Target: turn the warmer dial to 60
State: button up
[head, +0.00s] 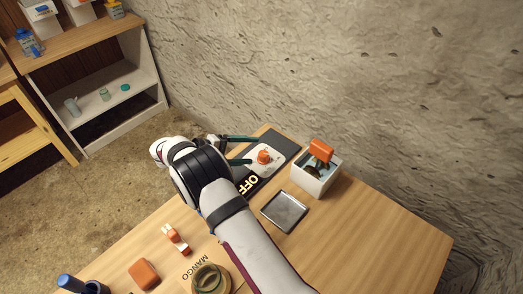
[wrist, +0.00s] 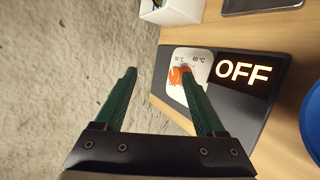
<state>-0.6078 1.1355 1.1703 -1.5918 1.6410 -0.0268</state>
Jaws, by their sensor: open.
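The warmer (head: 285,147) is a dark slab on the table with a white dial plate (head: 271,167) and a lit "OFF" display (head: 247,185). Its orange dial (head: 263,157) also shows in the wrist view (wrist: 174,75), below the printed temperature marks. A "60 °C" mark (wrist: 198,59) is at the upper right of the dial; the mark to its left is too small to read surely. My gripper (head: 252,150) is open, with its green fingers apart. In the wrist view (wrist: 157,73), the right fingertip overlaps the dial's edge and the left one is off the warmer. I cannot tell whether they touch.
A white box (head: 315,180) with an orange item on top stands right of the warmer. A grey metal tray (head: 284,211) lies in front. Orange pieces (head: 145,274) and a round jar-like thing (head: 209,280) are near the front. The right part of the table is clear; a stone wall is behind.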

aim_at(261, 155)
jog(key=n+t, duration=0.1)
jog(key=n, duration=0.2)
jog(key=s+a+n+t, duration=0.1)
jog(key=n, duration=0.2)
jog(key=s+a+n, duration=0.1)
jog(key=n, duration=0.2)
jog(key=shift+s+f+t, duration=0.2)
jog(key=shift+s+t, duration=0.05)
jog(key=shift+t, duration=0.15)
jog(key=s+n, duration=0.1)
jog(key=n, duration=0.2)
jog(key=s+a+n+t+y, duration=0.1)
jog(key=n, duration=0.2)
jog(key=s+f+n+t+y, duration=0.1)
jog(key=n, duration=0.2)
jog(key=shift+s+a+f+n, duration=0.1)
jog(key=shift+s+a+n, duration=0.05)
jog(key=shift+a+n, duration=0.25)
jog(key=shift+s+f+n+t+y, duration=0.2)
jog(key=shift+n+t+y, duration=0.2)
jog(key=shift+n, duration=0.3)
jog(key=x, duration=1.5)
jog(key=shift+w+d+f, duration=0.1)
jog(key=shift+d+f, duration=0.1)
jog(key=shift+f, duration=0.05)
grip_shut()
